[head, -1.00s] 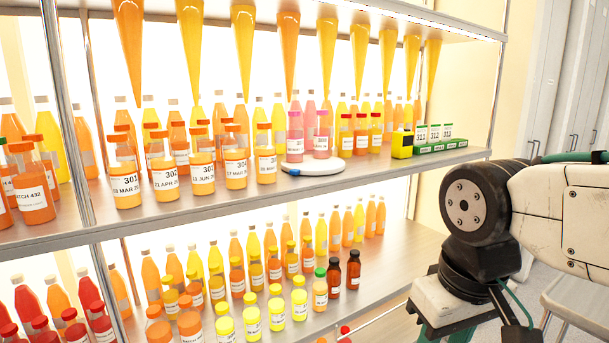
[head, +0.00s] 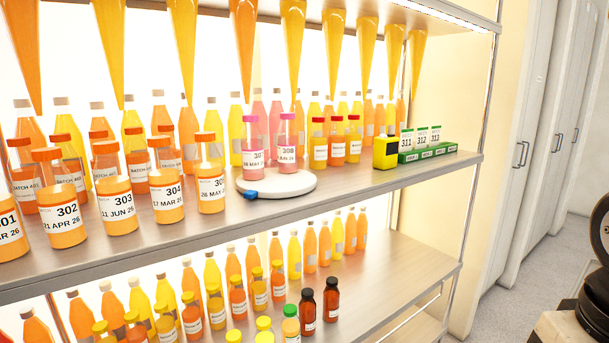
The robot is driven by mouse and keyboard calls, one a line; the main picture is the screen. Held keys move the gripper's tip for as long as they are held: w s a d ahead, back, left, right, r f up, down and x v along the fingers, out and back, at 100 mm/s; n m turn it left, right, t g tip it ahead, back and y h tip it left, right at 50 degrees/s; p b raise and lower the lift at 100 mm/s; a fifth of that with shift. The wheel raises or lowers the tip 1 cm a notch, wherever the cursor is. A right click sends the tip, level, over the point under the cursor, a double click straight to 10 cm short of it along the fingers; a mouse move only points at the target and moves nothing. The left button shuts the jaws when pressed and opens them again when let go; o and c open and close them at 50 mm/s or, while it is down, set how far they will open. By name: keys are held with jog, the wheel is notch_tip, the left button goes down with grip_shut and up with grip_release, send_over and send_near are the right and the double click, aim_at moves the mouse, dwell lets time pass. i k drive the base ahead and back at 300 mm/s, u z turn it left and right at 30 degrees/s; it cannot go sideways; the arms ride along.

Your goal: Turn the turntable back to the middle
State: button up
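The turntable (head: 294,187) is a round white disc on the upper shelf, near the shelf's front edge. A blue tab (head: 250,195) shows at its front left rim. Two pink bottles with pink caps stand on it, the left one (head: 256,158) and the right one labelled 308 (head: 287,150). Both are upright. My gripper is not in view; only a dark and white part of my arm shows at the far right edge, well away from the turntable.
Orange bottles (head: 166,198) line the shelf left of the turntable. Long pointed orange containers (head: 293,45) hang above. Brown bottles (head: 331,300) stand on the lower shelf.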

aim_at(275, 185)
jog(key=i, duration=1)
jog(key=u, duration=0.75)
